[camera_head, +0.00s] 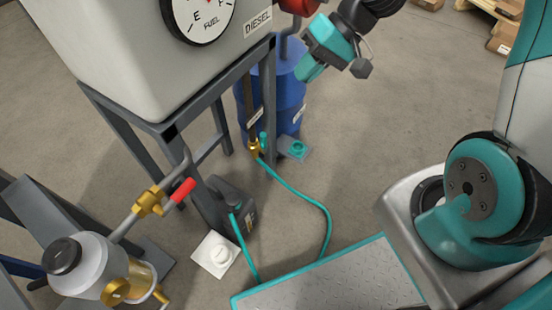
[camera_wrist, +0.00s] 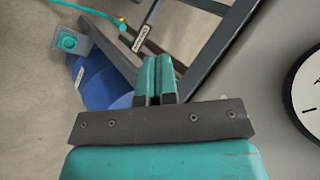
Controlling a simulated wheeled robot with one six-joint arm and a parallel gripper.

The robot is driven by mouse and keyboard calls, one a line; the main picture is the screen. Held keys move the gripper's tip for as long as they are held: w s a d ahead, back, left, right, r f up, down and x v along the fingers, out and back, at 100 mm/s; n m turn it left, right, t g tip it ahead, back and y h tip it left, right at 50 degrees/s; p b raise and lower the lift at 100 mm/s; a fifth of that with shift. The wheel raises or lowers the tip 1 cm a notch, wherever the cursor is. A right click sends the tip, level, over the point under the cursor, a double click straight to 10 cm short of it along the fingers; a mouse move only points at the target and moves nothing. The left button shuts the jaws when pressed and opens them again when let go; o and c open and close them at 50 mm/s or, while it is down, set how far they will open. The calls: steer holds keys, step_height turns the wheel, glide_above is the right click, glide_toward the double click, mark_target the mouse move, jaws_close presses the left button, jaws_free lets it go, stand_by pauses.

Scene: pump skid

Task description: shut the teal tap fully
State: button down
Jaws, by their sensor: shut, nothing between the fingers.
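The teal tap (camera_head: 262,138) is a small teal handle on a brass valve at the foot of a dark pipe below the tank stand. Its handle angle is too small to read. In the wrist view the brass valve and teal tap (camera_wrist: 121,22) show small near the top. My gripper (camera_head: 308,70) is above and to the right of the tap in the head view, in front of the blue drum and apart from the tap. In the wrist view my gripper (camera_wrist: 158,62) has its teal fingers together and nothing between them.
A diesel tank (camera_head: 130,60) stands on a grey frame (camera_head: 205,95). A blue drum (camera_head: 285,105) stands behind it. A teal hose (camera_head: 310,200) runs from the valve. A red-handled valve (camera_head: 183,190), a dark jug (camera_head: 235,210) and a grey block with a teal top (camera_head: 298,148) are nearby.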

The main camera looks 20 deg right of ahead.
steer(key=w+d+f+m+t+b, duration=0.1)
steer(key=d+f+b, duration=0.1)
steer(key=f+b, duration=0.35)
steer(key=w+d+f+m+y+b, duration=0.1)
steer(key=d+f+m+b, duration=0.15)
steer(key=f, duration=0.65)
steer(key=w+d+f+m+t+b, duration=0.1)
steer(key=w+d+f+b, duration=0.15)
steer(key=f, duration=0.45)
steer(key=b, duration=0.8)
glide_toward(262, 143)
steer(key=shift+w+a+f, duration=0.95)
steer(key=shift+a+f, duration=0.5)
steer(key=shift+f, duration=1.4)
steer(key=shift+n, duration=0.25)
